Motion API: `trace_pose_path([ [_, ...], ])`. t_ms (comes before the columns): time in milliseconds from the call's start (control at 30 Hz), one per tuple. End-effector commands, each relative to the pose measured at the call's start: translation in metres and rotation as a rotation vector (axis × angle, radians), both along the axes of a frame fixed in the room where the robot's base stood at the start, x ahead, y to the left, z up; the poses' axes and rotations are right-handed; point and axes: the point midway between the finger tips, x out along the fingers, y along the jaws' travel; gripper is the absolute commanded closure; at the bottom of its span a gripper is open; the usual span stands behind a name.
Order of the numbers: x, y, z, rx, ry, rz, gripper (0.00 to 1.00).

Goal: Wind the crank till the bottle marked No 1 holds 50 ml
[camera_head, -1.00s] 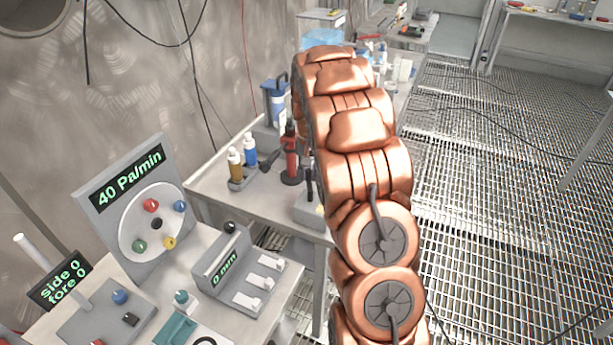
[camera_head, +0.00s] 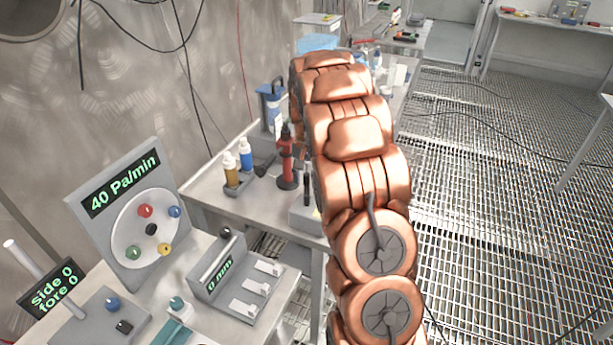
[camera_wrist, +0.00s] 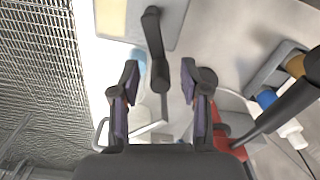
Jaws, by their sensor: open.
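A black crank handle (camera_wrist: 159,62) reaches down from a grey box with a pale yellow label (camera_wrist: 111,17) in the wrist view. My gripper (camera_wrist: 159,84) is open, its two purple-padded fingers on either side of the handle's end; I cannot tell whether they touch it. In the head view my copper arm hides the gripper. The grey box (camera_head: 303,216) partly shows left of the arm, with a dark upright part (camera_head: 307,186). A pale, clear vessel (camera_wrist: 138,58) lies partly hidden behind the left finger. No "No 1" mark or ml level can be read.
A red and black tool (camera_head: 286,160) stands beside a rack with a yellow bottle (camera_head: 231,172) and a blue bottle (camera_head: 246,156). A 40 Pa/min panel (camera_head: 125,200) and a 0 mm box (camera_head: 228,280) are at lower left. Grated floor (camera_head: 490,200) is open on the right.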

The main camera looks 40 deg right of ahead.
Motion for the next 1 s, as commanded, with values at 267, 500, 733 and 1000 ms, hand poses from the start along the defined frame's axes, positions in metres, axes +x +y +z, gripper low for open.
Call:
trace_pose_path([
  [267, 0.000, 0.000, 0.016, 0.000, 0.000, 0.001, 0.55],
  [500, 0.001, 0.000, 0.062, -0.003, -0.007, 0.000, 0.55],
  [733, 0.001, 0.000, 0.101, -0.001, -0.003, 0.000, 0.55],
  [1000, 0.000, 0.000, 0.119, -0.001, -0.002, 0.000, 0.55],
])
